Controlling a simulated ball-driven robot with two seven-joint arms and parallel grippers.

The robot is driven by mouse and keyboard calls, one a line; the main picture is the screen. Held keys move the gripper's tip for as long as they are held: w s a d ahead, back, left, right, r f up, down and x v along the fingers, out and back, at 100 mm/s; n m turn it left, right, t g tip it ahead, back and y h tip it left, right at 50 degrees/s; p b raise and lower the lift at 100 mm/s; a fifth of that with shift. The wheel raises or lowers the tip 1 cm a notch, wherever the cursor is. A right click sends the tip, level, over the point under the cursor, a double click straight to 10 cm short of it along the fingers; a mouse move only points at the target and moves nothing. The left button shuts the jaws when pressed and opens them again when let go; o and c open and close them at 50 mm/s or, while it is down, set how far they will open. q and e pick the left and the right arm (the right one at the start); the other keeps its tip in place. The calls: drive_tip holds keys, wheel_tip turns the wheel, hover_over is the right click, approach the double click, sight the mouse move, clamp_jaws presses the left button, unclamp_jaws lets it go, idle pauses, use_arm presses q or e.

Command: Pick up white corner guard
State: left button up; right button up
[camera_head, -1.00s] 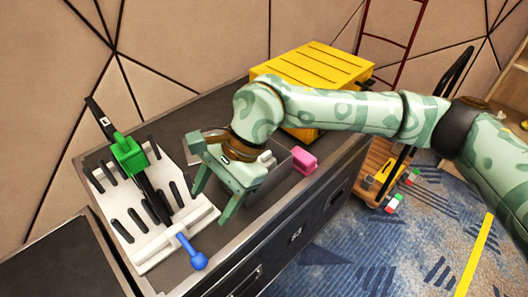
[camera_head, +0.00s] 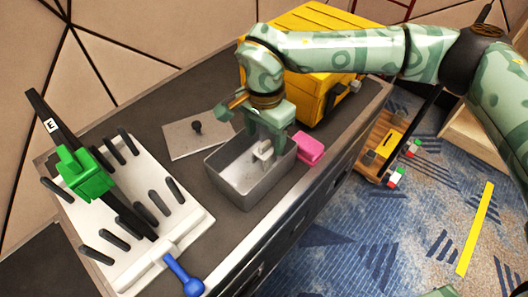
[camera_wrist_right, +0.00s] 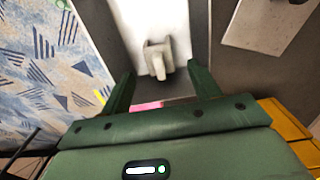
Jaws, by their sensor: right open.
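A small white part, which looks like the corner guard (camera_head: 263,154), sits inside a grey open bin (camera_head: 240,196) on the dark bench. In the right wrist view, the white corner guard (camera_wrist_right: 157,60) appears just ahead of and between my fingers. My right gripper (camera_head: 268,138) points down over the bin, open, with its fingers near the guard; in the right wrist view the gripper (camera_wrist_right: 160,72) shows nothing clamped. The gripper partly covers the guard in the head view. My left gripper is out of view.
A pink block (camera_head: 309,148) stands right beside the bin. A grey lid-like plate (camera_head: 190,143) with a black knob lies behind it. A white peg board (camera_head: 118,253) with black pegs, a green clamp (camera_head: 84,174) and a blue-handled tool (camera_head: 184,278) is left. A yellow toolbox (camera_head: 312,62) stands behind.

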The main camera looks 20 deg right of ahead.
sight(265, 143)
wheel_tip(265, 143, down, 6)
drive_tip(key=b, duration=0.3)
drive_tip(key=shift+w+d+r, duration=0.1)
drive_tip(key=shift+r, duration=0.1)
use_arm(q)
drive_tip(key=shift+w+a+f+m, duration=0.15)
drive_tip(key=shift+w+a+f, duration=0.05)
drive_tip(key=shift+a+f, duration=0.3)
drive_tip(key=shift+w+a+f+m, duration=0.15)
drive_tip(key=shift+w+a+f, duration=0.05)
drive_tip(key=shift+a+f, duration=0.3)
use_arm(e)
drive_tip(key=shift+r, duration=0.2)
drive_tip(key=c, duration=1.1)
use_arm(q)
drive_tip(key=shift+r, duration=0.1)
use_arm(e)
drive_tip(key=shift+o, duration=0.2)
